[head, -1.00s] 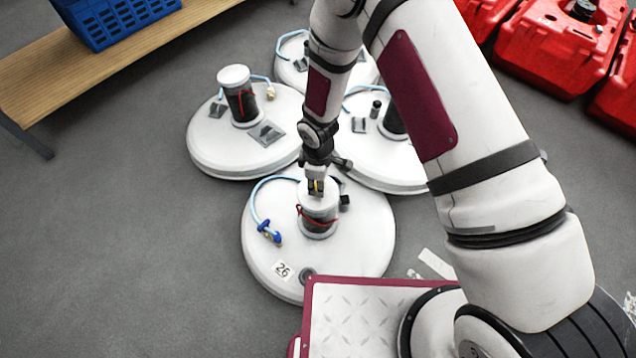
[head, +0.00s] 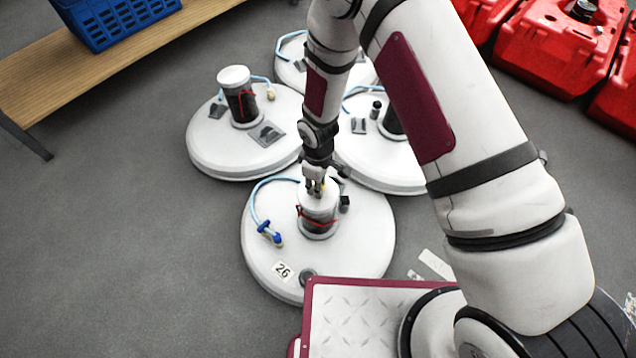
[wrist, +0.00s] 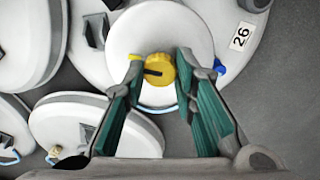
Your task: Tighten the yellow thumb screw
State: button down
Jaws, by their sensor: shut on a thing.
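The yellow thumb screw (wrist: 159,70) is a round ridged knob with a dark slot-like mark. It sits on the white round cap (wrist: 190,28) of the tank marked 26. A sliver of yellow shows in the head view at the fingertips. My gripper (head: 316,189) points down onto the cap (head: 318,202), its fingers one on each side of the screw. It also shows in the wrist view (wrist: 160,68), shut on the screw. The screw's shaft is hidden.
The white round tank lid (head: 362,245) has a blue hose with a blue fitting (head: 268,232) at left. Several similar white lids stand behind. Red containers (head: 550,45) are at right; a wooden bench (head: 60,80) with a blue crate (head: 115,20) is at left.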

jog(key=c, duration=1.3)
grip_release()
notch_tip(320, 180, up, 12)
